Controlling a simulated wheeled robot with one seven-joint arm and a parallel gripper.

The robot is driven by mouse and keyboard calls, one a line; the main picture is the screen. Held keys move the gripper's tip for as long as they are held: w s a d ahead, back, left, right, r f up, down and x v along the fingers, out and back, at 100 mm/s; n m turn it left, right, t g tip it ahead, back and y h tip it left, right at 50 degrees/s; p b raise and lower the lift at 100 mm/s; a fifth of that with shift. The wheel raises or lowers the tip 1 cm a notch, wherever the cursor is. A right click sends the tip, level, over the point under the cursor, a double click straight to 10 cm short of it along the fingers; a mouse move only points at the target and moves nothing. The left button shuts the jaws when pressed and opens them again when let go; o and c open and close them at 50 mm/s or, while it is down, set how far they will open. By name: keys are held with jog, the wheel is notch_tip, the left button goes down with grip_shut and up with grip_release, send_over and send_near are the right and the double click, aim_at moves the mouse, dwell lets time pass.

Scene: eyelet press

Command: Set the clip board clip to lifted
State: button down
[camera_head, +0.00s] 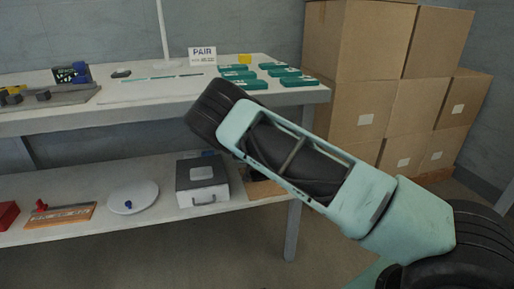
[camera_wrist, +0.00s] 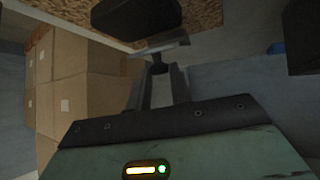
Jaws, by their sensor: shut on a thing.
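In the wrist view my gripper (camera_wrist: 160,70) has its two fingers close together, pinching a thin grey metal piece (camera_wrist: 158,47) that looks like the clip's lever. A brown speckled board surface (camera_wrist: 68,12), likely the clip board, lies beyond the fingers at the top of that view. A dark rounded block (camera_wrist: 135,18) sits in front of this board, beside the metal piece. In the head view a brown board (camera_head: 263,187) shows on the lower shelf, partly covered by my arm. My gripper and the clip are hidden there. The clip's angle cannot be told clearly.
A grey case (camera_head: 202,181) stands left of the board on the lower shelf. A white plate (camera_head: 133,197) lies farther left. The upper shelf (camera_head: 150,92) holds several green boxes and a PAIR sign (camera_head: 202,54). Stacked cartons (camera_head: 370,75) stand at the right.

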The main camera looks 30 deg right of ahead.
jog(key=p, duration=0.2)
jog(key=shift+w+d+r+g+p, duration=0.1)
jog(key=shift+w+r+g+p, duration=0.1)
jog(key=shift+r+g+p, duration=0.2)
jog(key=shift+w+g+y+p, duration=0.4)
jog(key=shift+g+p, duration=0.1)
jog(key=shift+p, duration=0.35)
jog(key=c, duration=1.3)
grip_release()
jog(key=v, duration=0.2)
jog(key=p+v, duration=0.1)
jog(key=v, duration=0.1)
jog(key=shift+s+a+f, duration=0.2)
jog(key=shift+a+f, duration=0.05)
jog(key=shift+f, duration=0.05)
jog(key=s+a, duration=0.3)
jog(key=a, duration=0.1)
jog(key=s+a+p, duration=0.1)
jog(key=s+a, duration=0.3)
jog(key=shift+f, duration=0.15)
jog(key=shift+a, duration=0.1)
jog(key=shift+c, duration=0.3)
